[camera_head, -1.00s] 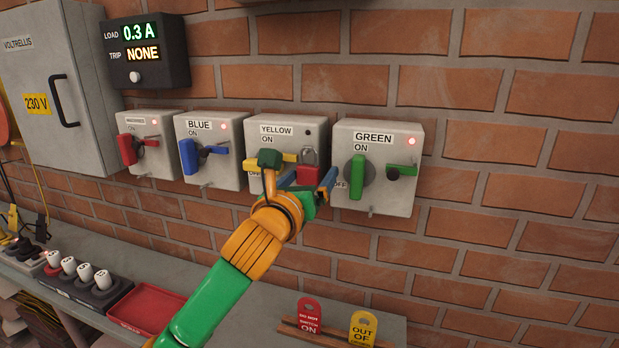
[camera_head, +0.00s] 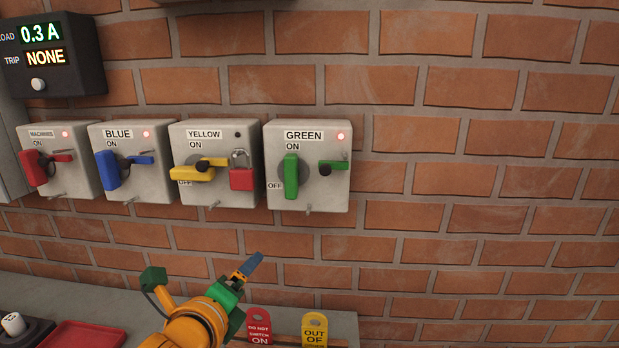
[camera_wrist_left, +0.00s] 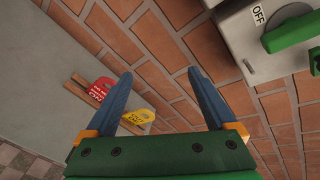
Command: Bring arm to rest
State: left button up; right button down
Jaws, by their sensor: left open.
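My left gripper (camera_head: 252,264) is low in the head view, below the switch boxes and apart from the wall. In the left wrist view its two blue fingers are spread with nothing between them (camera_wrist_left: 160,76). The yellow switch box (camera_head: 218,134) has its yellow handle (camera_head: 190,171) lying across near OFF and a dark lamp. A red padlock (camera_head: 241,179) hangs at the right of that handle, its shackle up by the box. My right gripper is out of view.
The green (camera_head: 336,205), blue (camera_head: 171,191) and machines (camera_head: 83,186) switch boxes have lit red lamps. A red tag (camera_head: 259,325) and a yellow tag (camera_head: 315,327) stand on the shelf, near my gripper. A red tray (camera_head: 85,338) is at lower left. The brick wall at right is bare.

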pick_arm(q)
jog(key=s+f+n+g, duration=0.3)
jog(key=s+f+n, duration=0.25)
jog(key=f, duration=0.35)
jog(key=s+f+n+g, duration=0.3)
jog(key=s+f+n, duration=0.3)
jog(key=f, duration=0.4)
jog(key=s+a+f+n+g, duration=0.35)
jog(key=s+f+n, duration=0.55)
jog(key=s+n, duration=0.35)
jog(key=s+f+g, duration=0.1)
jog(key=s+f, duration=0.1)
jog(key=f, duration=0.7)
jog(key=s+f+g, duration=0.2)
jog(key=f, duration=0.8)
jog(key=s+a+f+y, duration=0.1)
jog(key=s+f, duration=0.7)
jog(key=s, duration=0.3)
jog(key=shift+s+a+m+g, duration=0.15)
jog(key=shift+a+m+g, duration=0.05)
jog(key=shift+m+g, duration=0.2)
